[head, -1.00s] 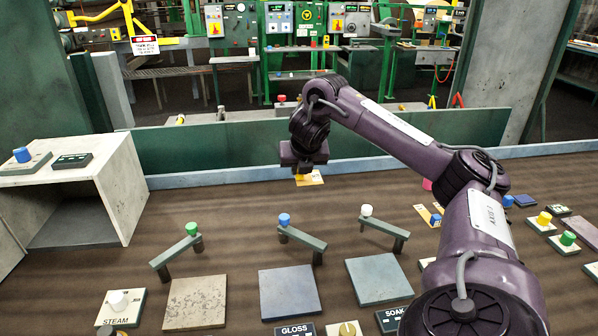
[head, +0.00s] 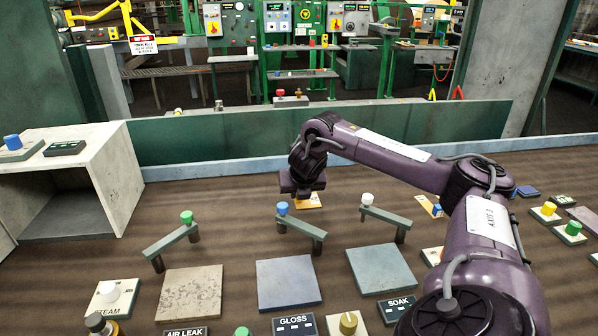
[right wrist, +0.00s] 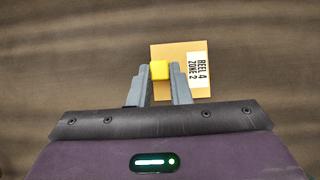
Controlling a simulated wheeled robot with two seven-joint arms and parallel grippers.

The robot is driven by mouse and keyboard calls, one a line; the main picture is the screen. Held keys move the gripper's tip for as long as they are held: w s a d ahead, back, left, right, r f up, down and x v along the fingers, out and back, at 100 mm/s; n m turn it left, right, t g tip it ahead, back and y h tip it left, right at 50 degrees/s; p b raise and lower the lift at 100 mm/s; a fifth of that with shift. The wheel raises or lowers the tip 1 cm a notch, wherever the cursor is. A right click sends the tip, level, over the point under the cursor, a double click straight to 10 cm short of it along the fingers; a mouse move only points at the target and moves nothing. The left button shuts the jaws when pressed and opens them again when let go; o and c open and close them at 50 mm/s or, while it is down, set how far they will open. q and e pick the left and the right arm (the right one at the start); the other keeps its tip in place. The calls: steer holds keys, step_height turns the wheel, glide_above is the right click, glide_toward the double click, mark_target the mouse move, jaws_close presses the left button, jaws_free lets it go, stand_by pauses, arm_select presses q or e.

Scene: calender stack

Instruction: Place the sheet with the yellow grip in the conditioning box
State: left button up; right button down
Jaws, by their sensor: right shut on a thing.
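My right gripper (right wrist: 161,75) is shut on the yellow grip; the sheet sticks out beyond the fingers. In the head view the sheet (head: 309,201) shows partly under the right gripper (head: 301,188), behind the blue-knobbed bar. I cannot tell whether it is clear of the table. A pale open-fronted box (head: 120,178), which looks like the conditioning box, stands at the left, its opening facing the front. My left gripper is not in view.
A blue knob (head: 12,142) and dark block (head: 64,148) sit on the box. Small knobbed pieces lie at the right.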

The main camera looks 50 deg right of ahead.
steer(key=c, duration=1.3)
jaws_free()
steer(key=shift+f, duration=0.1)
steer(key=shift+c, duration=0.2)
